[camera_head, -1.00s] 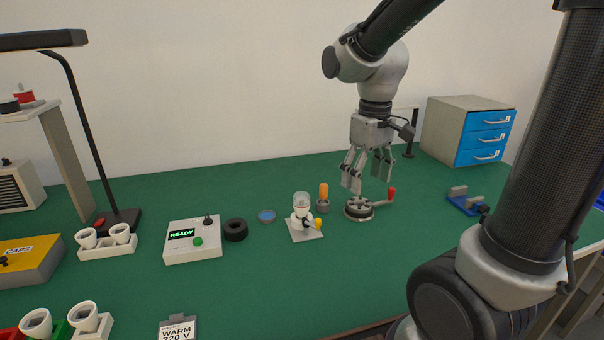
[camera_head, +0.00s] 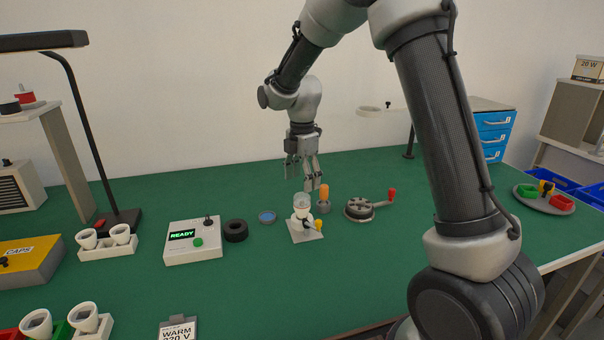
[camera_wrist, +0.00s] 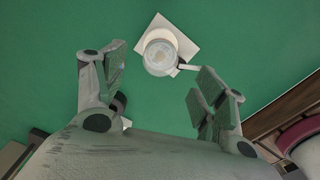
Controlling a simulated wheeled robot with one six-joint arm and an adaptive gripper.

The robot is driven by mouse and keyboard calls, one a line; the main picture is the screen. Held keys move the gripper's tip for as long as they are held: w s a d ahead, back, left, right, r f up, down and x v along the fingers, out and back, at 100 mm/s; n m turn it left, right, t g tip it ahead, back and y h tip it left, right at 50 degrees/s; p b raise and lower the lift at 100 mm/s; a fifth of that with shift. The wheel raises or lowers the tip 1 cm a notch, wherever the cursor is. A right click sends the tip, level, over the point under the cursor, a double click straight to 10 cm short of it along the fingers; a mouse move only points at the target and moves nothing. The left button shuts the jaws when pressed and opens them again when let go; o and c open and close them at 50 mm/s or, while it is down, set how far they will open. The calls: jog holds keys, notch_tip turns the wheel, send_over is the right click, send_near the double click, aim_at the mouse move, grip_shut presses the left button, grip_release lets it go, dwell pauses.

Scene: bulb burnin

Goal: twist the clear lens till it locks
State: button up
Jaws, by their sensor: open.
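The gripper is apart from the lens. Whether the lens is seated or locked cannot be told.
An orange-topped piece (camera_head: 324,197) stands close right of the holder, and a round fixture with a red-handled crank (camera_head: 360,209) lies further right. A blue disc (camera_head: 267,216), a black ring (camera_head: 235,230) and a control box reading READY (camera_head: 193,241) are left.

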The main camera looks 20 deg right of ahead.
aim_at(302, 195)
notch_tip(302, 195, down, 6)
jog(key=shift+f, duration=0.15)
jog(key=shift+c, duration=0.5)
jog(key=c, duration=1)
